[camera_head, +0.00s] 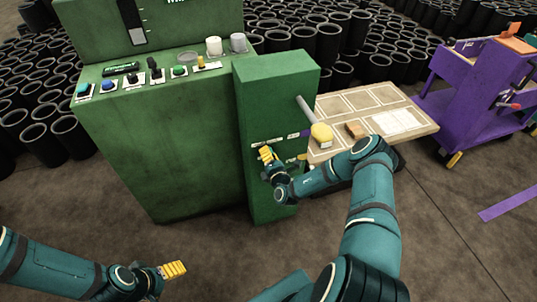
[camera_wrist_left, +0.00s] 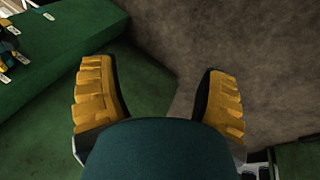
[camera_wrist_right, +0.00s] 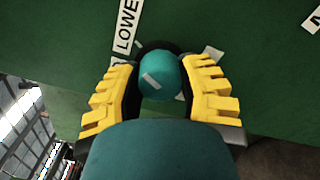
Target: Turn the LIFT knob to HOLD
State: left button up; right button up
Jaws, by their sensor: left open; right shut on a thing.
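The LIFT knob (camera_wrist_right: 158,76) is a round teal knob with a short white mark, on a dark round base on a green panel. A label reading "LOWE", its end cut off, stands at its upper left in the right wrist view. A second pale label, partly hidden, sits at its right. My right gripper (camera_wrist_right: 160,95) is shut on the knob, a yellow finger on each side; in the head view the right gripper (camera_head: 267,155) is at the front of the green pedestal (camera_head: 275,95) and hides the knob. My left gripper (camera_head: 174,270) is open and empty above the floor.
A green console (camera_head: 165,135) with several buttons and knobs stands left of the pedestal. A tan tabletop (camera_head: 345,105) and a grey lever with a yellow knob (camera_head: 321,132) are at right. A purple cart (camera_head: 480,90) stands farther right. Black sleeves (camera_head: 305,40) fill the back.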

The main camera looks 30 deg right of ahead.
jog(key=n+p, duration=0.2)
jog(key=n, duration=0.1)
jog(key=shift+r+p, duration=0.2)
jog(key=shift+p, duration=0.2)
jog(key=n+p, duration=0.2)
jog(key=n, duration=0.1)
jog(key=shift+n, duration=0.3)
jog(key=shift+n+p, duration=0.65)
jog(key=shift+n, duration=0.25)
jog(key=shift+f+n+p, duration=0.1)
jog(key=shift+n+p, duration=0.75)
jog(key=shift+n, duration=0.95)
jog(key=o, duration=1.2)
jog(key=shift+o, duration=0.2)
jog(key=shift+f, duration=0.1)
